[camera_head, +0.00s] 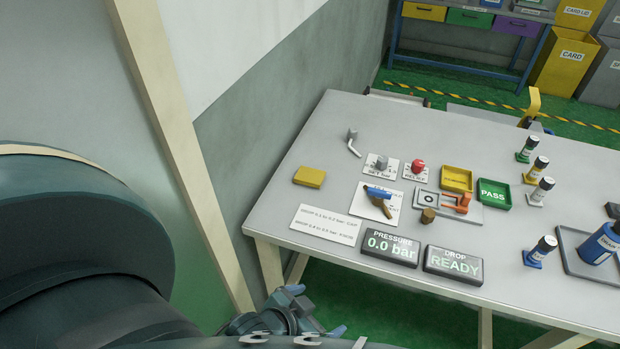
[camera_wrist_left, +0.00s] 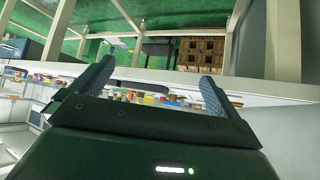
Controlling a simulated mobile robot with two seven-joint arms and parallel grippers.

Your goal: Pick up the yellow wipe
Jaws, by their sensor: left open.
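The yellow wipe (camera_head: 309,177) is a small flat yellow block lying on the grey table (camera_head: 290,214), near its left edge. My left gripper (camera_head: 318,310) is low at the bottom of the head view, in front of the table's near edge and apart from the wipe. In the left wrist view its two fingers (camera_wrist_left: 152,88) stand wide apart with nothing between them. The wipe cannot be made out in the left wrist view. My right gripper is not in view.
Right of the wipe are a bent metal lever (camera_head: 353,143), a brown-handled tool on a white plate (camera_head: 378,201) and a white instruction card (camera_head: 325,224). Two displays (camera_head: 391,246) stand at the front edge. A wall (camera_head: 262,100) rises to the left. Bare tabletop surrounds the wipe.

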